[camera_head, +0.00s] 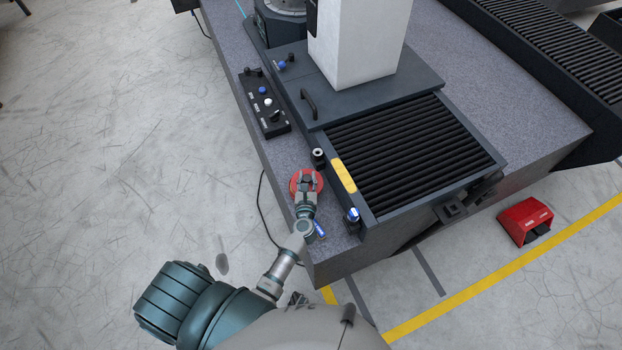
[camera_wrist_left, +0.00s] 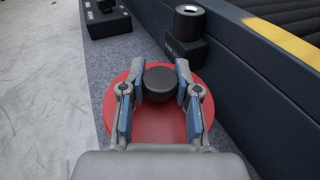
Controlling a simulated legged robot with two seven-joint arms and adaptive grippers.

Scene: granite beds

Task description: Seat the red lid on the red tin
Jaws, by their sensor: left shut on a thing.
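The red lid (camera_wrist_left: 155,124) is a round red disc with a black knob (camera_wrist_left: 159,84) in its middle. My left gripper (camera_wrist_left: 158,78) is shut on the knob, a blue-lined finger on either side. In the head view the red lid (camera_head: 294,184) shows around my left gripper (camera_head: 308,182), over the granite strip near its left edge. I cannot make out the red tin apart from the lid; whether it is underneath is hidden. I cannot tell whether the lid hangs above or rests on something. My right gripper is not in view.
A small black block with a round top (camera_wrist_left: 189,22) stands just beyond the lid, beside the dark machine wall (camera_wrist_left: 250,80). A black control box (camera_head: 264,103) lies farther along the granite (camera_head: 231,57). A blue-topped item (camera_head: 353,214) stands right of the gripper.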

